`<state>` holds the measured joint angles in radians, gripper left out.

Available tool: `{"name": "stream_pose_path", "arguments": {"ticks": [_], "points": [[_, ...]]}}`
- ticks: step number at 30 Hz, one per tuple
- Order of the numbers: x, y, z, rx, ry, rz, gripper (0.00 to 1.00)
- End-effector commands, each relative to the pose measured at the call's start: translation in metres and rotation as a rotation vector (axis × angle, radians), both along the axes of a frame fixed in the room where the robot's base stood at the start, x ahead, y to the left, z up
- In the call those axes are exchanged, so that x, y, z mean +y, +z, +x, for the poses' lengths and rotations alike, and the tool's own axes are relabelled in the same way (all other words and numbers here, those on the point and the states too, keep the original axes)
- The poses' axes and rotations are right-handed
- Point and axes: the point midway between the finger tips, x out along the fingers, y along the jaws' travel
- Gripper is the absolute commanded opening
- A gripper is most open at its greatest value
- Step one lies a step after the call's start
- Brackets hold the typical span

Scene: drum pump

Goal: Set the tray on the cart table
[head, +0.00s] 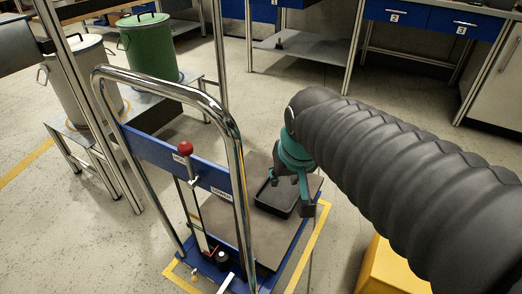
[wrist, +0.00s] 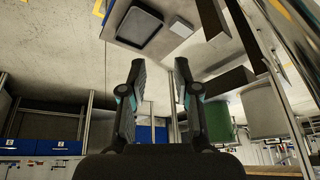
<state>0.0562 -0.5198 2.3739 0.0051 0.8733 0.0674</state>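The black shallow tray (head: 287,209) lies flat on the grey cart table (head: 283,243), towards its far side. It looks empty. In the wrist view the tray (wrist: 120,27) shows near the top, apart from my fingers, with the bare table (wrist: 165,47) beside it. My gripper (head: 303,198) is above the tray's right side in the head view, hiding part of it. In the wrist view my gripper (wrist: 158,88) has its two fingers spread with nothing between them.
The cart's chrome handle (head: 235,145) and red-knobbed lever (head: 186,149) stand in front of the table. A green drum (head: 147,45) and a grey drum (head: 85,85) stand on a bench at left. A yellow object (head: 392,268) is at lower right.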

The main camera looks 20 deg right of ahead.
Motion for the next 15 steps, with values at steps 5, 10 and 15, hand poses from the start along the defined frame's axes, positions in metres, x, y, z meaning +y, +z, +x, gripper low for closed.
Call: {"name": "stream_pose_path", "arguments": {"ticks": [5, 10, 15], "points": [[0.011, 0.001, -0.041, -0.052, 0.077, -0.023, 0.31], [0.015, -0.001, -0.059, -0.074, 0.112, -0.035, 0.31], [0.016, -0.002, -0.062, -0.077, 0.119, -0.038, 0.31]]}}
